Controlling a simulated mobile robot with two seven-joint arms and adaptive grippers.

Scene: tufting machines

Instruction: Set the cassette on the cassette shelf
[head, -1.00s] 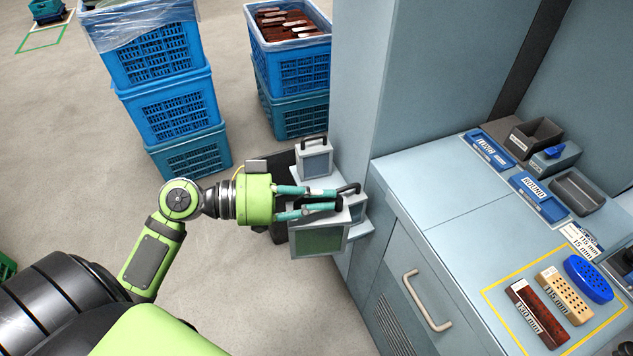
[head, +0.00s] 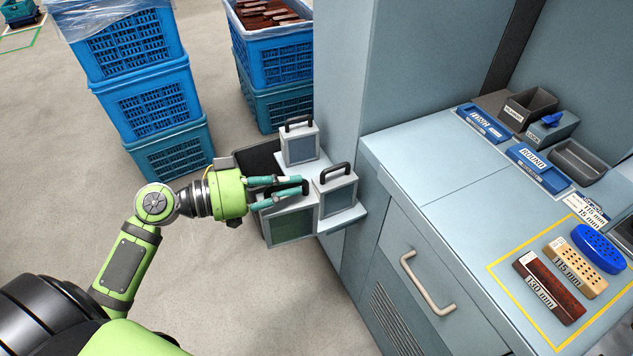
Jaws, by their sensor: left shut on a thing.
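My left gripper (head: 300,186) reaches in from the left with its teal fingers closed at the top of a grey cassette (head: 291,226) with a dark green front panel. The fingers cover most of its handle. This cassette hangs at the front left edge of the cassette shelf (head: 347,218), a pale ledge on the side of the cabinet. Whether it touches the shelf cannot be told. A second cassette (head: 336,193) with a black handle stands on the shelf just right of it. A third cassette (head: 299,145) stands further back. My right gripper is out of view.
The tall cabinet column (head: 338,90) rises right behind the shelf. The counter (head: 430,180) with trays and brush blocks lies to the right. Stacked blue crates (head: 150,115) and another crate stack (head: 275,60) stand behind. The floor in front is clear.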

